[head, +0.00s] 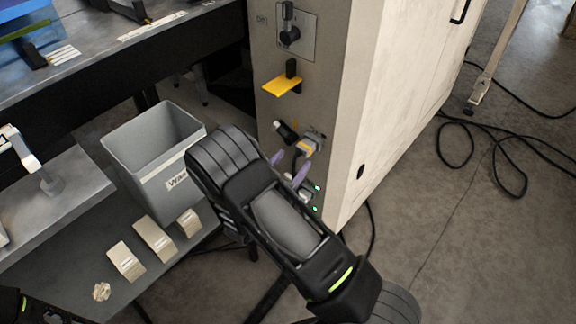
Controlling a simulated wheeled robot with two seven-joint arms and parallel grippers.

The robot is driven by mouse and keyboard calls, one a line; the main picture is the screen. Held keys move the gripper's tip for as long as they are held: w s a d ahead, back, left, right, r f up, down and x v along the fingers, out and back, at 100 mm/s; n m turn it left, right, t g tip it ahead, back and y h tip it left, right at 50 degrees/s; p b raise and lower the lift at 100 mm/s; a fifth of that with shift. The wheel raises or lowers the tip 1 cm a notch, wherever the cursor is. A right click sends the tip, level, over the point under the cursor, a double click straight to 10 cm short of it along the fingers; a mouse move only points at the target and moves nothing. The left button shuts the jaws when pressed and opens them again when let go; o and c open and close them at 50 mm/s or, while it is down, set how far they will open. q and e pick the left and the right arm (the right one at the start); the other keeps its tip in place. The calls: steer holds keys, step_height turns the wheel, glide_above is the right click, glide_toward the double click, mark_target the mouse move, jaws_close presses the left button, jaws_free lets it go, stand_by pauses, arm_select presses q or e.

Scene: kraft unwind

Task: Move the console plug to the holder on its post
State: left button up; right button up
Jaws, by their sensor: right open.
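A grey and yellow plug (308,146), which looks like the console plug, sits at the front face of the beige cabinet, with a dark cable below it. A short black cylindrical part (286,132) sticks out just left of it. My right gripper (291,162) is open, its two purple fingertips just below the plug and pointing at it. I cannot tell whether they touch the plug or its cable. My right arm hides the lower cabinet front. Which part is the holder on its post is unclear. My left gripper is out of view; only a bit of my left arm shows.
A grey waste bin (150,165) stands left. Black cables (500,150) lie on the floor at right.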

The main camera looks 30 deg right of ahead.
mark_target(302, 149)
steer(key=x, duration=0.6)
steer(key=shift+w+d, duration=0.2)
steer(key=shift+d, duration=0.1)
jaws_close()
stand_by(1.0)
steer(key=shift+s+a, duration=0.1)
steer(key=shift+a, duration=0.2)
stand_by(0.4)
steer(key=shift+s+a, duration=0.1)
steer(key=shift+a, duration=0.6)
steer(key=shift+w+v, duration=0.15)
steer(key=shift+v, duration=0.95)
steer(key=shift+w+v, duration=0.1)
steer(key=shift+v, duration=0.95)
steer(key=shift+a, duration=0.15)
